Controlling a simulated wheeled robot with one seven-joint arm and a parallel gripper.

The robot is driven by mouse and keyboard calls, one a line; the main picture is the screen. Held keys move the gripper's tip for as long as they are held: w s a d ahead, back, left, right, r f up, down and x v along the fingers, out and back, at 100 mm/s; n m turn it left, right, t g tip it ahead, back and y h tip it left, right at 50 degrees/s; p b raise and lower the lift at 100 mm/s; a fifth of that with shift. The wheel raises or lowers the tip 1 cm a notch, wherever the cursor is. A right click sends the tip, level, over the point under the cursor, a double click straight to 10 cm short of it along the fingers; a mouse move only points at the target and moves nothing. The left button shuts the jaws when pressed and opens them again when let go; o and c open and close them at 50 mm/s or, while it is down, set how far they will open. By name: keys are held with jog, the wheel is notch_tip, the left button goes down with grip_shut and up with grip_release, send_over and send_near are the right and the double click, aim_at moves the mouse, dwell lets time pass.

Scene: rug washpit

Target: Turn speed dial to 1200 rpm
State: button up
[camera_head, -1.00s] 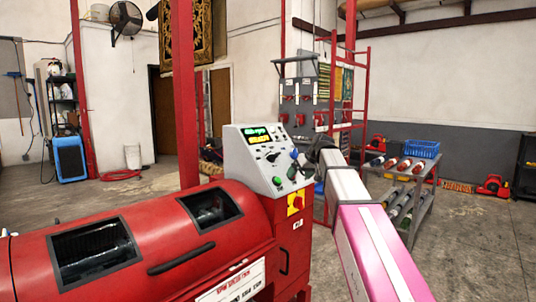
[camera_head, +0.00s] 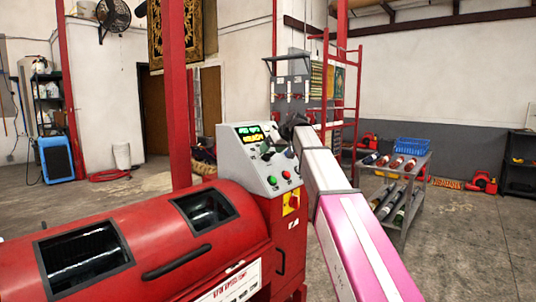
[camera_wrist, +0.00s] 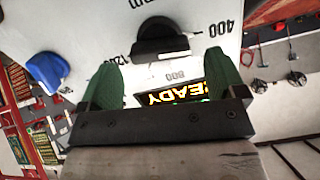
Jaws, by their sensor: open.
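The speed dial (camera_wrist: 160,42) is a black knob with a raised bar on a pale panel face, seen upside down in the wrist view. Printed marks 400, 800 and a partly covered 120- surround it. Which mark it points at I cannot tell. My gripper (camera_wrist: 163,78) has its two green fingers apart, one on each side below the dial in the picture, with nothing between them. Whether they touch the panel is unclear.
A lit display reading READY (camera_wrist: 175,96) shows behind the fingers. A blue knob (camera_wrist: 47,70) sits to one side. A bottle cart (camera_head: 400,185) stands right.

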aim_at(268, 152)
jog(key=shift+x, duration=1.55)
jog(key=c, duration=0.9)
